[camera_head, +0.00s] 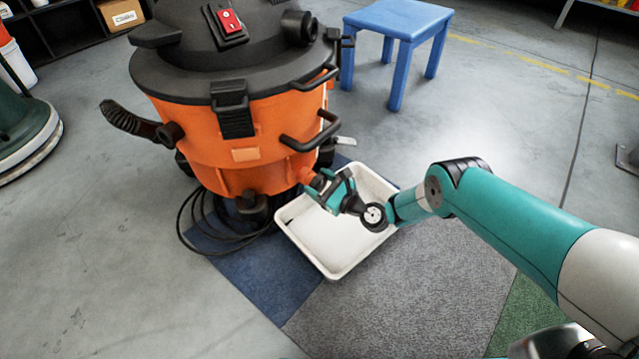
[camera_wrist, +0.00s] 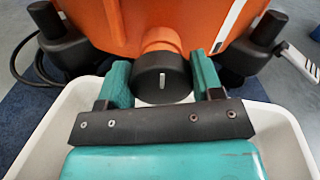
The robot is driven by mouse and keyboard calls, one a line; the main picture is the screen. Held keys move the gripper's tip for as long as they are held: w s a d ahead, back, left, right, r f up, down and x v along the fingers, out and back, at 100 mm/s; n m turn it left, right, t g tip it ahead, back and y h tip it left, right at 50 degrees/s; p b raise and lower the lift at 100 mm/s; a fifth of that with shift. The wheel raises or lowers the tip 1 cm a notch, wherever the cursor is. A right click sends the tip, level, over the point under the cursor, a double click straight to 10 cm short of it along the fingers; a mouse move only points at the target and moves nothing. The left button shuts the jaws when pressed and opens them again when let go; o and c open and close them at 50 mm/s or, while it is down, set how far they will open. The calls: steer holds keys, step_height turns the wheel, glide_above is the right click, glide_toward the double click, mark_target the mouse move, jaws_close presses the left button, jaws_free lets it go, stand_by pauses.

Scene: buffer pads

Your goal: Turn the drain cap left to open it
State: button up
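The drain cap (camera_wrist: 162,79) is a round black cap with a short white mark standing upright on its face. It sits on the end of an orange drain stub (camera_wrist: 161,40) low on the orange vacuum tank (camera_head: 225,135). My gripper (camera_head: 325,186) is at the drain, level with the cap. In the wrist view its two teal fingers (camera_wrist: 162,82) flank the cap left and right, very close to its sides. I cannot tell whether they press on it. In the head view the gripper hides most of the cap.
A white tray (camera_head: 335,271) lies on the carpet tiles under the drain and my gripper. A black cable (camera_head: 187,238) coils left of it. Black caster posts (camera_wrist: 62,38) flank the stub.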

steer(key=shift+n, duration=0.3)
steer(key=n, duration=0.5)
steer(key=shift+s+f+n, duration=0.1)
steer(key=shift+n, duration=0.2)
steer(key=n, duration=0.5)
steer(key=shift+a+f, duration=0.1)
steer(key=n+p, duration=0.1)
steer(key=n, duration=0.4)
steer(key=shift+f+n, duration=0.15)
steer(key=shift+n, duration=0.25)
steer(key=n+p, duration=0.1)
steer(key=n, duration=0.4)
steer(key=shift+f+n, duration=0.15)
steer(key=shift+n, duration=0.15)
steer(key=o, duration=0.9)
steer(key=shift+o, duration=0.2)
